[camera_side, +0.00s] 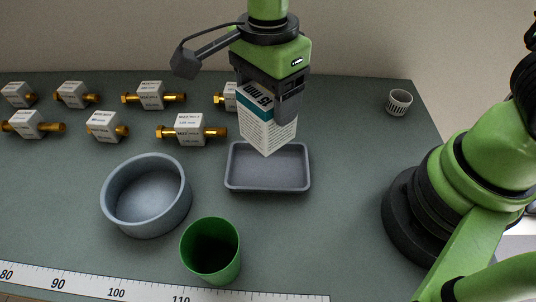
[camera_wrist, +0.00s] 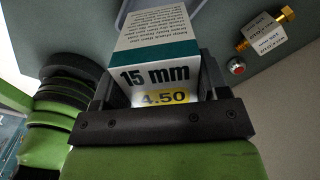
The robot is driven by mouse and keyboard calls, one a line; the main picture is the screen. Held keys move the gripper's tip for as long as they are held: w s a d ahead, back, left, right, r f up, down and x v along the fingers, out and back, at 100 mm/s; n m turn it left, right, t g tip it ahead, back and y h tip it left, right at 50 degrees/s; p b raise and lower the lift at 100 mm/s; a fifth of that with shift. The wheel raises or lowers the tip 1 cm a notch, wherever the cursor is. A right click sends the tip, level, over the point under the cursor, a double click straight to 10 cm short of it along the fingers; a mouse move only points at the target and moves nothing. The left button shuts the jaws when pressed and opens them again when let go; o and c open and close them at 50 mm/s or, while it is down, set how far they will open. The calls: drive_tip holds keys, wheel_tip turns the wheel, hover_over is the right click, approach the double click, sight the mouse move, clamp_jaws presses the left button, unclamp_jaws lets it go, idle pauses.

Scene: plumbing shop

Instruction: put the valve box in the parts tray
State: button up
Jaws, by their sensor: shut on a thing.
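The valve box (camera_side: 268,128) is a white carton with a teal band and small print. My gripper (camera_side: 270,92) is shut on its upper part and holds it upright, slightly turned. In the wrist view the box (camera_wrist: 158,52) sits between the jaws (camera_wrist: 158,95), with "15 mm" and a yellow "4.50" label on it. The parts tray (camera_side: 240,186) is a shallow grey rectangular tray on the bench. The box's lower corner shows over the tray's back part in the side view. I cannot tell the exact gap between them.
A round grey-blue bowl (camera_side: 120,220) and a green cup (camera_side: 222,268) stand left and in front of the tray. Several brass fittings with white tags (camera_side: 190,130) lie at the back left. A small grey basket (camera_side: 399,102) stands at the back right. Bench right of the tray is clear.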

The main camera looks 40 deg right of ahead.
wheel_tip(320, 180, down, 9)
drive_tip(key=shift+f, duration=0.1)
idle(0.3)
drive_tip(key=shift+f, duration=0.15)
drive_tip(key=o, duration=1)
drive_tip(key=shift+o, duration=0.2)
